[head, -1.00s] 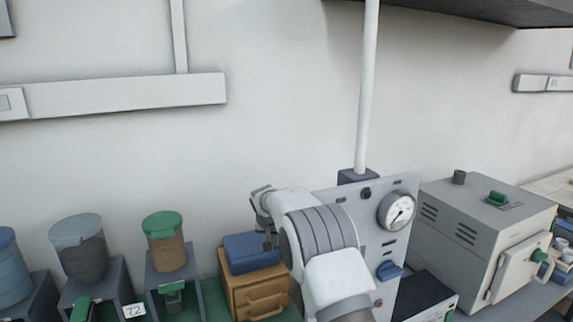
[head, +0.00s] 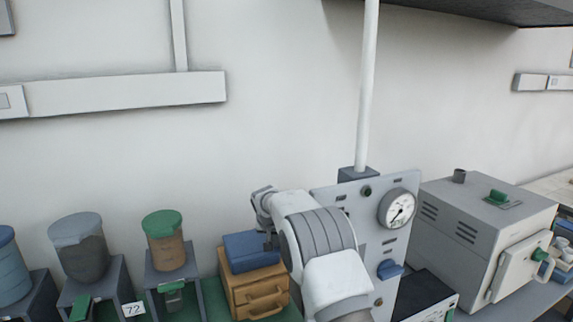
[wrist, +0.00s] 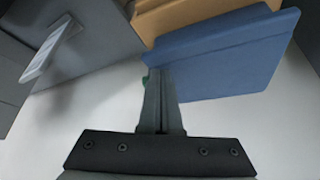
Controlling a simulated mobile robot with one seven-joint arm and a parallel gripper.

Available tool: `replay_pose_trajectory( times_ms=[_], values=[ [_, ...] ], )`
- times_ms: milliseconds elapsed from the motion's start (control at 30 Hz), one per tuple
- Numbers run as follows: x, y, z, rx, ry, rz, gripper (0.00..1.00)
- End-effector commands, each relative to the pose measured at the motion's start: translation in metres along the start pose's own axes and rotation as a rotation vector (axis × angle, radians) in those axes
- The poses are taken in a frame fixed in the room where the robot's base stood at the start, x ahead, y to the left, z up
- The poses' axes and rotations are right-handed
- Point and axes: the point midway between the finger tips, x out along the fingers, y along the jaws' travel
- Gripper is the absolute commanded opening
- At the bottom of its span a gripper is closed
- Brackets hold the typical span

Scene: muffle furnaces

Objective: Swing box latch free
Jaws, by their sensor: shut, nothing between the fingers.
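A blue box (head: 247,250) sits on top of a wooden drawer unit (head: 240,290), just left of my arm. In the wrist view the blue box (wrist: 225,55) fills the upper right, with part of the wooden unit (wrist: 180,14) beyond it. My gripper (head: 270,240) is at the right side of the blue box. In the wrist view my gripper (wrist: 160,74) is shut and empty, with its fingertips at the box's edge; I cannot tell whether they touch it. A small green bit shows beside the fingertips. No latch can be made out clearly.
A grey panel with a gauge (head: 398,208) and a blue knob (head: 389,270) stands behind and right of my arm. A furnace (head: 490,235) stands farther right. A green-lidded container (head: 165,240) on a grey stand is to the left.

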Motion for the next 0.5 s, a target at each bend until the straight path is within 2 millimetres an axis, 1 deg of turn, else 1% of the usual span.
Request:
replay_pose_trajectory(
  times_ms=[500],
  values=[
    [0.0017,0.0013,-0.0038,0.0,0.002,0.0,0.0]
  ],
)
